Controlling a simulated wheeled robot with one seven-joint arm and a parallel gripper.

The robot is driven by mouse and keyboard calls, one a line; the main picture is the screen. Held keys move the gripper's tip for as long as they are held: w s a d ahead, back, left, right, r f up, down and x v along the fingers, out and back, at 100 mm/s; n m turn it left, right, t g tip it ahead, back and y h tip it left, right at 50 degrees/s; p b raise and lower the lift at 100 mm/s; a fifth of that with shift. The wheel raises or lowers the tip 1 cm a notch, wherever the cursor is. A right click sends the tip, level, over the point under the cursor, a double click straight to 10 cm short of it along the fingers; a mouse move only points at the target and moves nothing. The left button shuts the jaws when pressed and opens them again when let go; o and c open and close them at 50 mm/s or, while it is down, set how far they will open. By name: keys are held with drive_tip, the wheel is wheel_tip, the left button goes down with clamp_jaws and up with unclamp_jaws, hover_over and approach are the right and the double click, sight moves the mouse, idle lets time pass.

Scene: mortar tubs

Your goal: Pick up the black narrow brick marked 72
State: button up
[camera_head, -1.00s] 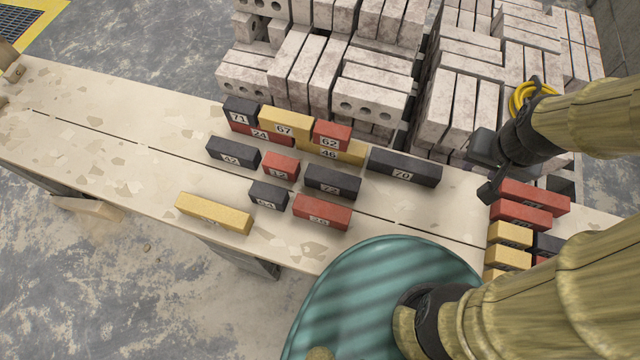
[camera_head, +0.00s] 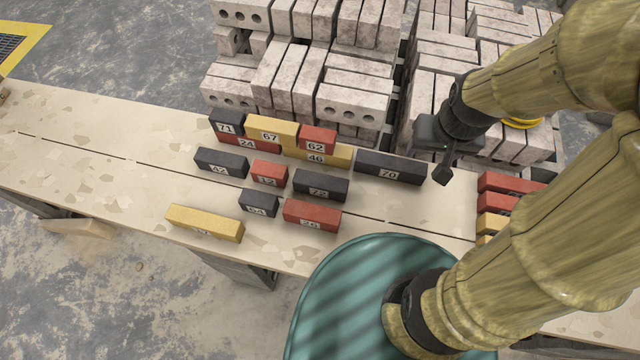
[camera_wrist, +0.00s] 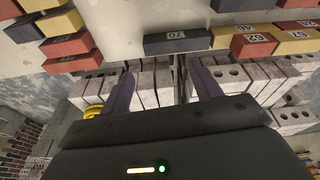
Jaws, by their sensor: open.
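The black narrow brick marked 72 (camera_head: 320,185) lies on the plank table (camera_head: 100,150), with its label facing the front. The red brick marked 12 (camera_head: 269,173) is to its left and a red brick (camera_head: 312,215) is just in front of it. The black brick marked 70 (camera_head: 390,168) lies to its right and slightly behind; it also shows in the wrist view (camera_wrist: 178,41). My gripper (camera_head: 443,170) is open and empty, above the table's far edge, right of brick 70. In the wrist view its two fingers (camera_wrist: 163,88) are spread apart. Brick 72 is not identifiable there.
Behind stand stacked bricks marked 71 (camera_head: 227,125), 67 (camera_head: 270,129) and 62 (camera_head: 317,138). Black bricks 42 (camera_head: 222,163) and 64 (camera_head: 259,203) and a yellow brick (camera_head: 205,222) lie left. More bricks (camera_head: 508,184) sit right. Pale block stacks (camera_head: 350,100) rise beyond the table.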

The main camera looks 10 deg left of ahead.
drive_tip(key=w+a+f+n+g+h+b, duration=0.1)
drive_tip(key=w+a+f+n+b, duration=0.1)
drive_tip(key=a+n, duration=0.4)
drive_tip(key=w+a+f+n+g+b, duration=0.1)
drive_tip(key=w+a+f+n+g, duration=0.15)
drive_tip(key=a, duration=0.45)
drive_tip(key=n+h+b, duration=0.2)
drive_tip(key=n, duration=0.6)
hover_over(321, 181)
drive_tip(key=w+a, duration=0.1)
drive_tip(key=a, duration=0.3)
wheel_tip(321, 181, down, 3)
drive_tip(key=shift+r+t, duration=0.1)
drive_tip(key=shift+t, duration=0.25)
drive_tip(key=b+x, duration=0.1)
drive_tip(key=x, duration=0.5)
drive_tip(key=b+x, duration=0.2)
drive_tip(key=x, duration=0.4)
drive_tip(key=shift+d, duration=0.3)
drive_tip(key=shift+s+a+b+x, duration=0.1)
drive_tip(key=shift+b+x, duration=0.2)
drive_tip(key=shift+x, duration=0.6)
drive_tip(key=shift+s+a+b+x, duration=0.15)
drive_tip(key=shift+b+x, duration=0.2)
drive_tip(key=shift+x, duration=0.6)
drive_tip(key=shift+s+a+b+x, duration=0.1)
drive_tip(key=shift+b+x, duration=0.2)
drive_tip(key=shift+x, duration=0.6)
